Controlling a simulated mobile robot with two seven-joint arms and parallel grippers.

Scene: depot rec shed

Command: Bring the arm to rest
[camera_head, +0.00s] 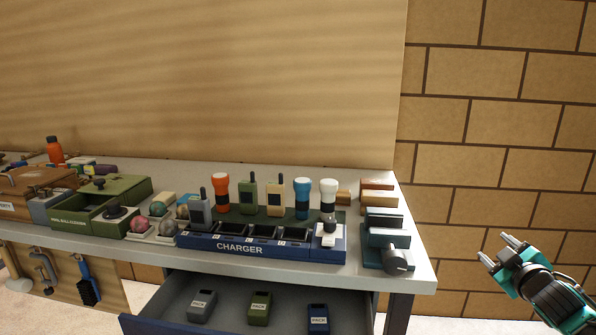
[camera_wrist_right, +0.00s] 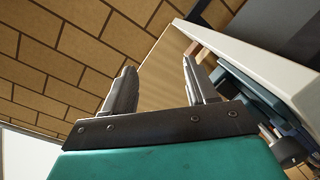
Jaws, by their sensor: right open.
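My right gripper (camera_head: 496,251) is at the right side of the head view, off the right end of the grey workbench (camera_head: 419,262) and in front of the brick wall. Its jaws are open with nothing between them. In the right wrist view the two fingers of the right gripper (camera_wrist_right: 158,85) stand apart and empty, with the bench edge close to their right. My left gripper does not show in either view.
A blue charger (camera_head: 262,248), torches and radios stand on the bench. A teal clamp-like fixture (camera_head: 387,240) sits near its right end. A drawer (camera_head: 172,309) with several packs is open below. Floor and wall right of the bench are clear.

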